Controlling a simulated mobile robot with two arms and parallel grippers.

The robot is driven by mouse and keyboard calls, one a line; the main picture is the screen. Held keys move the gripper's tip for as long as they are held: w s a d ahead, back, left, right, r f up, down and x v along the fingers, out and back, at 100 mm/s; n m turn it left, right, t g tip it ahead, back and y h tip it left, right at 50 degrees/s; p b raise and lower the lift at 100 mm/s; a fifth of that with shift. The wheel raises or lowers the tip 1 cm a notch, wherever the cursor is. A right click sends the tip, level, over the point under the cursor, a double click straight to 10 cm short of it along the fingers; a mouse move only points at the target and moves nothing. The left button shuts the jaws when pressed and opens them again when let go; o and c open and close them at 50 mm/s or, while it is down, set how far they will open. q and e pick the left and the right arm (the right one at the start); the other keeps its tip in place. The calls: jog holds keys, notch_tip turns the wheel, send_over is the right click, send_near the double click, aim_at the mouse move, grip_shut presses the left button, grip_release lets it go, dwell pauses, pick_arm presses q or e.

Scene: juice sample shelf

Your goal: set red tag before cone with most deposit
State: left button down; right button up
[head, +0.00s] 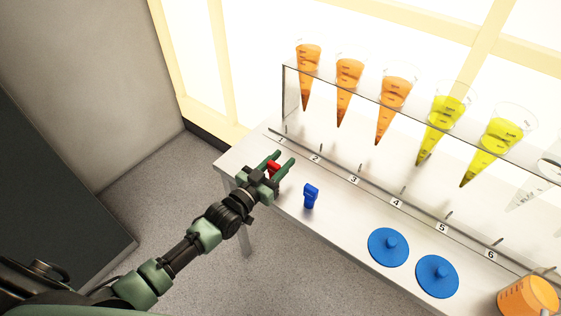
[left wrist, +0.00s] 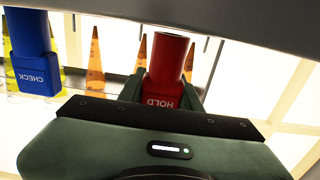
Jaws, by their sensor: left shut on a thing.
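My left gripper (head: 280,160) is shut on the red tag (head: 273,167), near the left end of the white table, by label 1. In the left wrist view the red tag (left wrist: 168,65) reads HOLD and sits between the fingers. Orange cones (head: 308,62), (head: 349,77), (head: 394,95) hang in the clear rack above labels 1, 2 and 3. Yellow cones (head: 441,117), (head: 499,140) hang further right. A clear cone (head: 535,190) is partly cut off at the right. My right gripper is out of view.
A blue tag (head: 310,196) stands on the table right of my gripper; it reads CHECK in the left wrist view (left wrist: 33,70). Two blue lidded discs (head: 388,248), (head: 437,277) and an orange beaker (head: 528,297) occupy the front right. Numbered labels (head: 353,179) line a rail.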

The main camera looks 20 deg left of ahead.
pick_arm(q)
jog(key=shift+f, duration=0.3)
jog(key=c, duration=1)
grip_release()
jog(key=shift+o, duration=0.2)
